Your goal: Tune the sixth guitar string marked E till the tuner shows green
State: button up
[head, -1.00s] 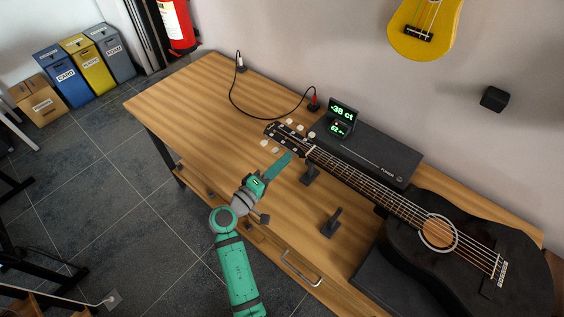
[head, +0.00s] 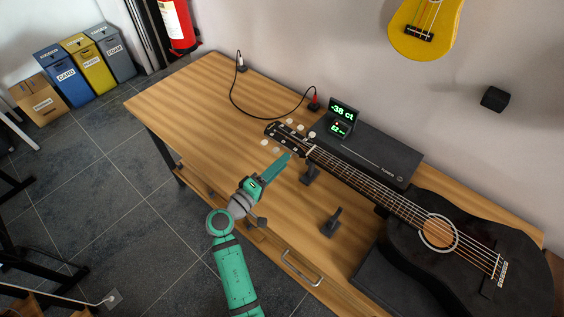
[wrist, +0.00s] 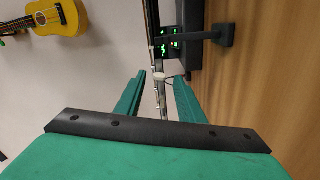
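The black guitar (head: 400,208) lies on the bench with its headstock (head: 286,133) toward the back left. Pale tuning pegs stick out on both sides of the headstock; two near-side ones (head: 270,146) show clear of my gripper. The tuner (head: 341,118) behind the headstock reads -38 ct and what looks like E2 in green digits, with a small reddish mark between. My gripper (head: 288,155) is at the near side of the headstock, by the peg closest to the neck. In the wrist view its fingers (wrist: 160,76) are apart, with a pale peg (wrist: 159,76) at the tips. Contact cannot be told.
Dark stands (head: 331,222) rise from the bench below the neck. A black case marked tuner (head: 375,150) lies behind the neck. A cable (head: 270,118) curves over the back. The bench's left end is clear. A yellow ukulele (head: 425,28) hangs on the wall.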

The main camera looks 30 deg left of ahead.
jog(key=v, duration=0.9)
jog(key=shift+s, duration=0.25)
jog(key=shift+a+f, duration=0.1)
